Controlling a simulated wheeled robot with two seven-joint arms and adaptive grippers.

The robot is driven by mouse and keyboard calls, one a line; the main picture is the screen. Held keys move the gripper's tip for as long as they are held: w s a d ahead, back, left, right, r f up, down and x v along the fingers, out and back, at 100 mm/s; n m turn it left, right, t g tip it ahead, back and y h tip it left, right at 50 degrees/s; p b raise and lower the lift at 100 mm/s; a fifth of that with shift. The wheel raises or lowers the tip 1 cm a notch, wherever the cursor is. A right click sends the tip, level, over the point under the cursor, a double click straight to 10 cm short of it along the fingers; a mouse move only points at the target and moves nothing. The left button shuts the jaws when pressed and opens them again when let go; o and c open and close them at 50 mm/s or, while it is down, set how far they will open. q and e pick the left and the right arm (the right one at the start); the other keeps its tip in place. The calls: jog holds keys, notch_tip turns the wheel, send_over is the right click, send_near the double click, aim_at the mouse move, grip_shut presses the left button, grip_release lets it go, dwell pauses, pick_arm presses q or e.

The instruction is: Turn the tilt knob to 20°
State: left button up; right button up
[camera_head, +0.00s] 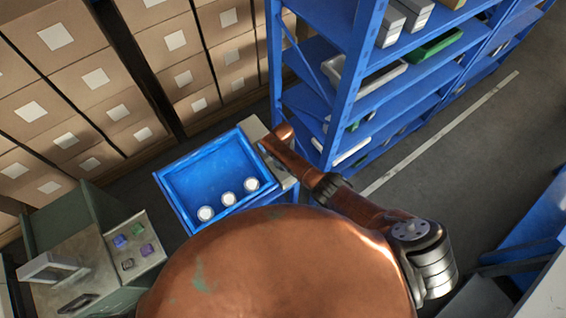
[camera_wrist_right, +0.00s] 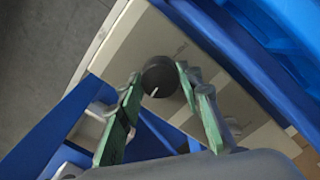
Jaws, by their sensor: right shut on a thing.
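The tilt knob (camera_wrist_right: 160,72) is a dark round knob with a short white line on its near side, on a pale panel (camera_wrist_right: 125,50) in the right wrist view. My right gripper (camera_wrist_right: 158,85) has its two green fingers on either side of the knob, shut on it. The scale marks beside the knob are too small to read. In the head view my right arm reaches to the pale panel (camera_head: 256,130) beside the blue tray, and its wrist hides the knob. My left gripper is not in view.
A blue tray (camera_head: 172,200) with 3 white round items stands left of the panel. A blue shelf rack (camera_head: 345,95) rises close behind my right arm. A grey-green console (camera_head: 85,255) with coloured buttons is at lower left. Stacked cartons (camera_head: 90,75) line the back.

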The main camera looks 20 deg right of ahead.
jog(key=shift+m, duration=0.8)
jog(key=o, duration=1.2)
jog(key=shift+c, duration=0.2)
jog(key=shift+r, duration=0.1)
notch_tip(320, 180, up, 12)
